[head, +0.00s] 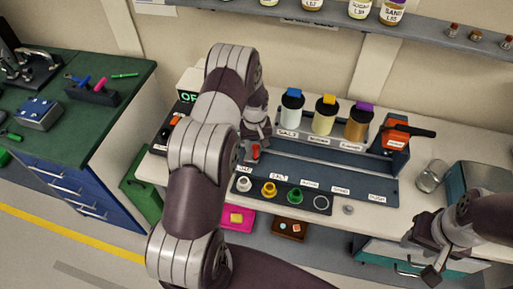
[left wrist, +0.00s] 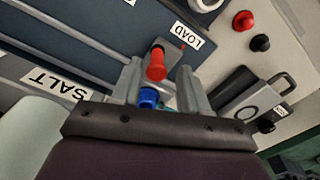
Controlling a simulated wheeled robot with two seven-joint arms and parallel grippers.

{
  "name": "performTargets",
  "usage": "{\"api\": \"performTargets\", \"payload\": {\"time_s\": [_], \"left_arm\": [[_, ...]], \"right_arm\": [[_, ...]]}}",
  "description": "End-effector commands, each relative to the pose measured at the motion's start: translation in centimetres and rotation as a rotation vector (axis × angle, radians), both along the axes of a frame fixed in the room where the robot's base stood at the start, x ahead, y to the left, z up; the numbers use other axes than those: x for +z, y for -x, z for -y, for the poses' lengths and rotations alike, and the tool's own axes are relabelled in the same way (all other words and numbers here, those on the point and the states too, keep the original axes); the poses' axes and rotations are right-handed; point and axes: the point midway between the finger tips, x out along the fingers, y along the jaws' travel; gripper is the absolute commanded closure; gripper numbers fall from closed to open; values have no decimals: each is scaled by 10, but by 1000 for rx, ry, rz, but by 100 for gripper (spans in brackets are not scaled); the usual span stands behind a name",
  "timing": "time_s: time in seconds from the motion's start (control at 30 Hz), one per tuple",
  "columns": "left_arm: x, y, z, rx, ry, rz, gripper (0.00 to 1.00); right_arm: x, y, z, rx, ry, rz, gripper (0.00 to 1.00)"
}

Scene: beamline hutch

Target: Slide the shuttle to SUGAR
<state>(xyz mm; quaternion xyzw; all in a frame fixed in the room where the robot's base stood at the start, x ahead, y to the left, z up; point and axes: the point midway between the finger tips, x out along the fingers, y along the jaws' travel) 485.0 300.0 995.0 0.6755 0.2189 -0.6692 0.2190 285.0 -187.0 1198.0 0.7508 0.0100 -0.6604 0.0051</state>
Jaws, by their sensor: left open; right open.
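The shuttle shows as a red knob (head: 255,152) at the left end of the grey rail unit (head: 330,178). In the left wrist view the red knob (left wrist: 157,66) stands beside the LOAD label (left wrist: 187,37), with a blue part (left wrist: 148,97) below it. My left gripper (head: 256,135) is open above the knob; its fingers (left wrist: 159,76) appear on either side of it, contact unclear. The SALT label (left wrist: 55,84) lies further left there. Three bottles with blue, yellow and purple caps stand behind the rails; the middle one (head: 324,117) is yellow-capped. My right gripper (head: 432,245) is open and empty, at lower right.
A red-orange handled device (head: 396,135) stands at the rails' right end. A glass jar (head: 430,177) lies further right. A shelf (head: 420,32) with jars hangs above. My left arm hides part of the bench.

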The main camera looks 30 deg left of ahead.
Motion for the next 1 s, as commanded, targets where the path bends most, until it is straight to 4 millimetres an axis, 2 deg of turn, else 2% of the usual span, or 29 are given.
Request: {"api": "performTargets", "payload": {"time_s": [0.03, 0.2, 0.3, 0.43, 0.7, 0.83, 1.0], "left_arm": [[-8, 2, 0, 0, 1, -4, 56], [-38, 0, 0, -1, 1, -1, 56], [-49, 0, 0, -1, 0, 0, 56], [-57, -1, 0, -1, 0, 2, 56], [-59, -1, 0, -1, 0, 2, 56], [-59, -1, 0, -1, 0, 2, 98], [-59, -1, 0, -2, 0, 2, 100]], "right_arm": [[8, 0, 0, 0, 0, 0, 57], [17, 0, 0, 0, 0, 0, 57], [20, 0, 0, 0, 0, 0, 57], [21, 0, 0, 0, 0, 0, 57], [21, 0, 0, 0, 0, 0, 57], [21, 0, 0, 0, 0, 0, 57], [21, 0, 0, 0, 0, 0, 57]]}}
